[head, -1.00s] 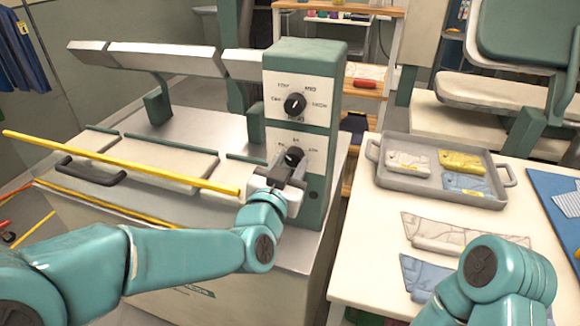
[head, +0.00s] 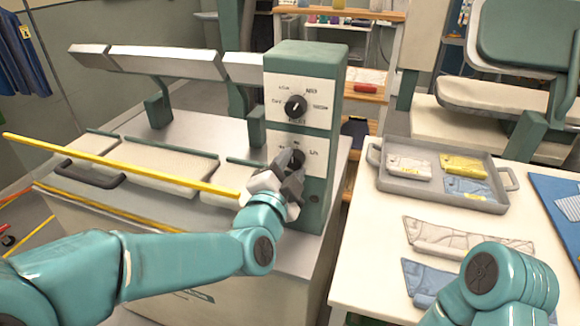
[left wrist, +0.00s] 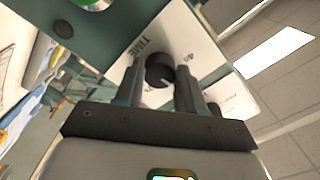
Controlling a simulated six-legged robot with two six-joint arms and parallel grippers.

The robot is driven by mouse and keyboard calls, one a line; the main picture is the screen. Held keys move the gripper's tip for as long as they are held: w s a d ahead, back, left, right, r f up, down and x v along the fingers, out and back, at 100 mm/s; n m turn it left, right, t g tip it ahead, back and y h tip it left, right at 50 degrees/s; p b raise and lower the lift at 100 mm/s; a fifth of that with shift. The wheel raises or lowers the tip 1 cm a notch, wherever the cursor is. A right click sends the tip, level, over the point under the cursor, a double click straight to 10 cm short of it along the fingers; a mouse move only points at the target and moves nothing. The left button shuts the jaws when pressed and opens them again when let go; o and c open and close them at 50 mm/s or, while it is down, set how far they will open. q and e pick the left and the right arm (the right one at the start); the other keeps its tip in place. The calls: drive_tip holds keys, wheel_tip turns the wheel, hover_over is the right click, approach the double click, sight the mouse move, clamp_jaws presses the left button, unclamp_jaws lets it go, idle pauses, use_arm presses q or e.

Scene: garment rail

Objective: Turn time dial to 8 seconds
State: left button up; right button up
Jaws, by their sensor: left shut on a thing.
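The time dial (head: 297,156) is the lower black knob on the white front of a green control box (head: 309,200). My left gripper (head: 290,165) is shut on this dial and hides most of it in the head view. In the left wrist view the dial (left wrist: 160,70) sits between the two fingers of my left gripper (left wrist: 158,82).
An upper dial (head: 296,106) sits above on the same box. A long yellow bar (head: 120,160) runs across the press, left of my left gripper. A grey tray (head: 384,185) with folded pieces stands on the white table (head: 375,245) at right.

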use_arm(q)
drive_tip(key=shift+m, duration=0.5)
drive_tip(key=o, duration=1)
drive_tip(key=shift+o, duration=0.2)
drive_tip(key=shift+s, duration=0.15)
drive_tip(key=b+v, duration=0.1)
drive_tip(key=v, duration=1.5)
drive_tip(key=shift+b, duration=0.35)
